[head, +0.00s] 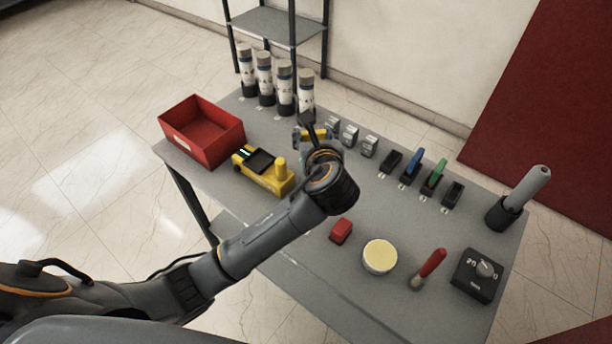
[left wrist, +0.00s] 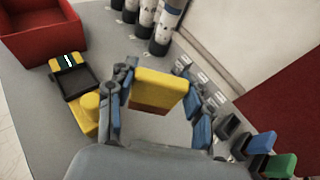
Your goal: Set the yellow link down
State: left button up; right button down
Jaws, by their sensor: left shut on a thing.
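The yellow link (left wrist: 158,88) is a yellow block with a brownish lower face. In the left wrist view it sits between the two fingers of my left gripper (left wrist: 160,100), which is shut on it. In the head view the link (head: 319,134) is partly hidden by my left gripper (head: 314,136), over the back middle of the grey table. I cannot tell whether the link touches the table. A blue link (head: 412,167) and a green link (head: 434,178) stand in black holders to the right. My right gripper is not in view.
Black holders without links (head: 390,163) (head: 452,194) flank the blue and green ones. Grey blocks (head: 350,135) and several white cylinders (head: 265,78) stand nearby. A red bin (head: 202,132) and yellow device (head: 265,173) are left; a red block (head: 341,231) and yellow-topped disc (head: 380,256) are in front.

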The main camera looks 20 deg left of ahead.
pick_arm(q)
notch_tip(320, 180, down, 5)
jog(key=shift+f, duration=0.6)
notch_tip(320, 180, down, 4)
jog(key=shift+r+b, duration=0.25)
jog(key=shift+b, duration=0.1)
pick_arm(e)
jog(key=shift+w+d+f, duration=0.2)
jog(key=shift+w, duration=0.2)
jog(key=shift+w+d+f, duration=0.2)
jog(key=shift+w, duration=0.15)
pick_arm(q)
jog(key=o, duration=1.3)
jog(key=shift+f, duration=0.1)
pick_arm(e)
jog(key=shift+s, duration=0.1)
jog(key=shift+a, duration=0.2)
